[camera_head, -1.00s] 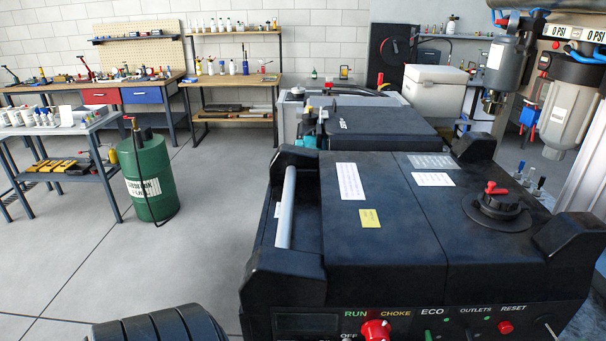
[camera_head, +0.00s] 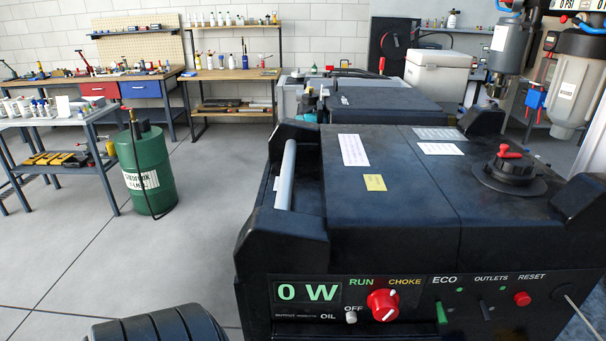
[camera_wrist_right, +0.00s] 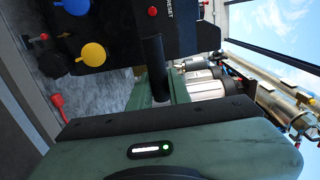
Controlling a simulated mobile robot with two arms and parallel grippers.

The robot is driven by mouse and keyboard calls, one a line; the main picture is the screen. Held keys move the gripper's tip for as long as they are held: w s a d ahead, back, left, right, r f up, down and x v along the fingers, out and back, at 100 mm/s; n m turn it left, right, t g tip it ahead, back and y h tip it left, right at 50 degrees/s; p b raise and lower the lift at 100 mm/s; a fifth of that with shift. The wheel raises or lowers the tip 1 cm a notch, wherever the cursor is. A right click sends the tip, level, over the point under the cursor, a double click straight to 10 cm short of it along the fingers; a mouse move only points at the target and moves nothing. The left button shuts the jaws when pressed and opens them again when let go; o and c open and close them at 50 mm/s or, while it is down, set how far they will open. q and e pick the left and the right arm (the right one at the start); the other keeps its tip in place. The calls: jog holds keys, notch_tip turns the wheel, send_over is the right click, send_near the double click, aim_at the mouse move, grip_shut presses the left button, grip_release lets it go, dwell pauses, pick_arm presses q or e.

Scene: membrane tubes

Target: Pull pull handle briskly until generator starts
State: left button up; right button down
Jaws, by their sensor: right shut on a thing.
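The black generator (camera_head: 390,210) fills the middle and right of the head view. Its front panel has a lit green display (camera_head: 306,292) reading 0 W and a red RUN/CHOKE knob (camera_head: 383,305). A pale pull cord (camera_head: 583,314) runs from a round recess at the panel's right end down out of the picture. In the right wrist view, my right gripper (camera_wrist_right: 160,88) is shut on a black bar, which looks like the pull handle (camera_wrist_right: 154,62), in front of the panel. The right gripper is outside the head view. My left gripper is not in view.
A green fuel drum (camera_head: 147,172) stands on the floor at left, beside a metal cart (camera_head: 100,185). Workbenches (camera_head: 225,75) line the back wall. Clear filter housings (camera_head: 575,85) hang at upper right. Grey floor (camera_head: 90,265) is open left of the generator.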

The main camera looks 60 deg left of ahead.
jog(key=p, duration=0.5)
send_near(573, 291)
jog(key=p+x, duration=0.1)
jog(key=x, duration=0.4)
jog(key=shift+w+a+f, duration=0.1)
jog(key=c, duration=1)
grip_release()
jog(key=b+v, duration=0.1)
jog(key=v, duration=0.8)
